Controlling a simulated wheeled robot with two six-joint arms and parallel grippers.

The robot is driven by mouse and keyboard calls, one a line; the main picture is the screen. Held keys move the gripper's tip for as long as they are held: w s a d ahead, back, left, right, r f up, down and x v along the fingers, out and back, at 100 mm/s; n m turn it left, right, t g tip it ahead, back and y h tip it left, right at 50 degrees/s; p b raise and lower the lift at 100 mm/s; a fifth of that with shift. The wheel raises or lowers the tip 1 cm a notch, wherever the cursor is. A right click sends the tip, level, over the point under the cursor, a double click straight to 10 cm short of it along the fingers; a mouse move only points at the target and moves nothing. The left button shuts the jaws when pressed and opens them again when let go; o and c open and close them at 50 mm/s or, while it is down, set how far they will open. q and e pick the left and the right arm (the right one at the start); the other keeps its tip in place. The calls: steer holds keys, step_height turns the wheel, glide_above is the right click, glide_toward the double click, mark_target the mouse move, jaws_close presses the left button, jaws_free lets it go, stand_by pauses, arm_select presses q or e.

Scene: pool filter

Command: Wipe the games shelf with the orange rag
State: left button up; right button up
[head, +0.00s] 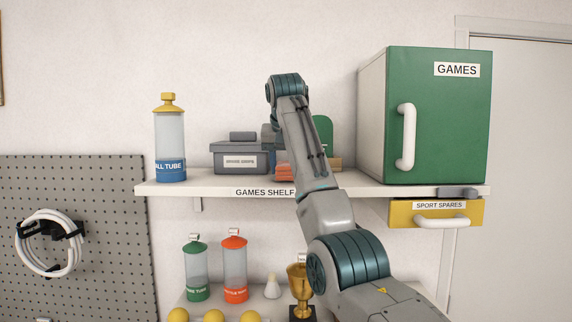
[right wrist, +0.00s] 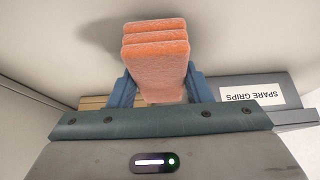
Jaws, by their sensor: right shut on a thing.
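The games shelf (head: 225,188) is a long white board across the head view, with a name label on its front edge. My right arm reaches over it from the lower right. My right gripper (right wrist: 158,90) is shut on the orange rag (right wrist: 155,50), a folded, layered pad between its blue fingers. In the head view the rag (head: 284,173) shows low, just above the shelf top, partly hidden by my arm. I cannot tell whether it touches the board. My left gripper is in neither view.
A ball tube (head: 170,140) stands at the shelf's left. A grey spare grips box (head: 240,160) is close left of the rag. A green games cabinet (head: 440,120) fills the right end. A yellow sport spares drawer (head: 436,213) hangs below. Tubes and a trophy (head: 300,285) stand lower.

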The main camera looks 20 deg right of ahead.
steer(key=shift+f, duration=0.3)
steer(key=o, duration=0.9)
steer(key=shift+c, duration=1.3)
steer(key=shift+r+p, duration=0.35)
steer(key=shift+r, duration=0.1)
steer(key=c, duration=0.8)
steer(key=shift+c, duration=0.2)
steer(key=shift+f, duration=0.1)
